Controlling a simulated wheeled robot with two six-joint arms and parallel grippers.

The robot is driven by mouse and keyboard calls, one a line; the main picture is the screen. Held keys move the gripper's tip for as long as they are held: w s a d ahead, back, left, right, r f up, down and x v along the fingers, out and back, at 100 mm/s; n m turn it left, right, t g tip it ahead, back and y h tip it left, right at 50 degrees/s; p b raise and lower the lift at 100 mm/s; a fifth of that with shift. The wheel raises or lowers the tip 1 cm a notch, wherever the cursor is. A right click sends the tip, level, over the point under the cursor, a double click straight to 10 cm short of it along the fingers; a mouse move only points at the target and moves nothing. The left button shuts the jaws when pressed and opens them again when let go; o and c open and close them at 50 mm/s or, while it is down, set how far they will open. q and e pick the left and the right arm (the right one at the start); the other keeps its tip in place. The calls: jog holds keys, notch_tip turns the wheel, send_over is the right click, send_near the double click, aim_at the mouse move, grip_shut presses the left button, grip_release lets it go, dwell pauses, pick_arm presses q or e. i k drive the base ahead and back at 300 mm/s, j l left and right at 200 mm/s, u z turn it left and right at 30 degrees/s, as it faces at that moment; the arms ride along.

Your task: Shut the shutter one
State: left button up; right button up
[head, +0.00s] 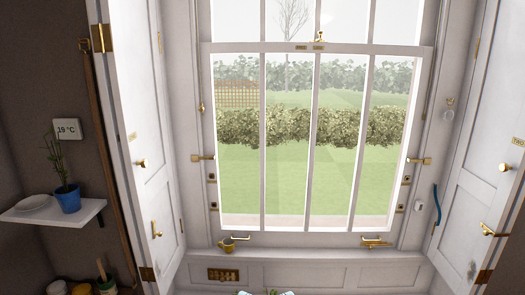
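Two tall white panelled shutters flank a sash window. The left shutter (141,90) stands folded open beside the window, turned partly edge-on. It carries a small brass plate (131,137) too small to read, a brass knob (141,164) and a brass handle (155,229). The right shutter (468,180) also stands open. Its brass plate (518,141) seems to read TWO, so the left one appears to be shutter one. Neither of my grippers can be made out in the head view.
The window (312,140) has brass fittings. A shelf (55,214) with a potted plant (66,190) juts out left of the left shutter. Small pale and green objects (265,292) are cut off at the bottom edge. The space before the window looks clear.

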aim_at(128, 33)
jog(key=k+l+u, duration=0.1)
jog(key=u, duration=0.4)
jog(key=k+l+u, duration=0.2)
jog(key=u, duration=0.25)
